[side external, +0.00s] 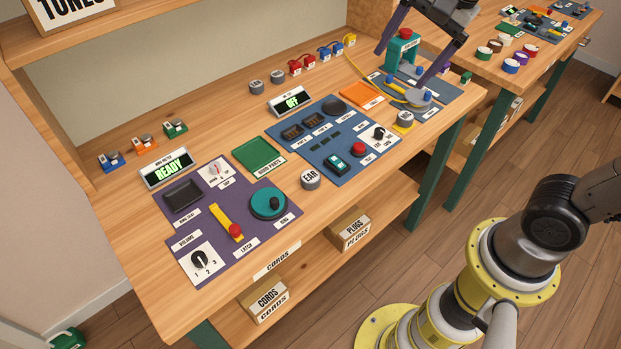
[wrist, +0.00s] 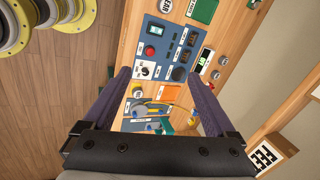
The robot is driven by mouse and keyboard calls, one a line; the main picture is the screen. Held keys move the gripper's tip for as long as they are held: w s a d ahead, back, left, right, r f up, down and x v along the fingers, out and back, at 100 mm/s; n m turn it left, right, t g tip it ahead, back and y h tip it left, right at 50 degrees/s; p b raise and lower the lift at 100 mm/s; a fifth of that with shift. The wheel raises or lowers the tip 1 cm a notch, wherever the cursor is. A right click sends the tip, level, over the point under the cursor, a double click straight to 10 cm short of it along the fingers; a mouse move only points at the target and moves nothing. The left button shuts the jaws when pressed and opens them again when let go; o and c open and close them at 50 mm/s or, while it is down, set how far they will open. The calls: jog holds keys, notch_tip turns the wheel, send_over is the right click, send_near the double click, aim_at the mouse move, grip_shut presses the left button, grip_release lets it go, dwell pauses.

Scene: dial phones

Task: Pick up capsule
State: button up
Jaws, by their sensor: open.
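Several short round capsule-like pieces stand on the bench; I cannot tell which is the task's capsule. A grey one marked EAR (side external: 310,180) is at the front edge between the two mats; it also shows at the top of the wrist view (wrist: 166,7). A yellow-sided one (side external: 404,122) is near the front right. Two small grey ones (side external: 256,88) (side external: 277,76) stand at the back. My gripper (side external: 400,67) is above the bench's right part, fingers wide apart and nothing between them. In the wrist view my gripper (wrist: 158,78) faces the bench.
A purple mat (side external: 230,252) and a blue mat (side external: 335,165) hold dials and buttons. A green tray (side external: 258,153) lies between them. A teal stand (side external: 403,47) and yellow cord are close to my fingers. An orange tray (side external: 361,95) lies nearby. Coloured plugs line the back.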

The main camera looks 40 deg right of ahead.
jog(key=w+a+f+m+g, duration=0.2)
jog(key=w+a+f+m, duration=0.15)
jog(key=w, duration=0.35)
jog(key=g, duration=0.2)
send_over(310, 176)
notch_tip(310, 176, down, 12)
jog(key=shift+n, duration=0.35)
jog(key=f, duration=0.8)
jog(key=shift+w+a, duration=0.2)
jog(key=shift+a, duration=0.05)
jog(key=shift+s+d+f, duration=0.15)
jog(key=shift+f, duration=1.3)
jog(key=shift+s+d+f, duration=0.1)
jog(key=shift+f, duration=1.3)
jog(key=shift+c, duration=0.2)
grip_shut()
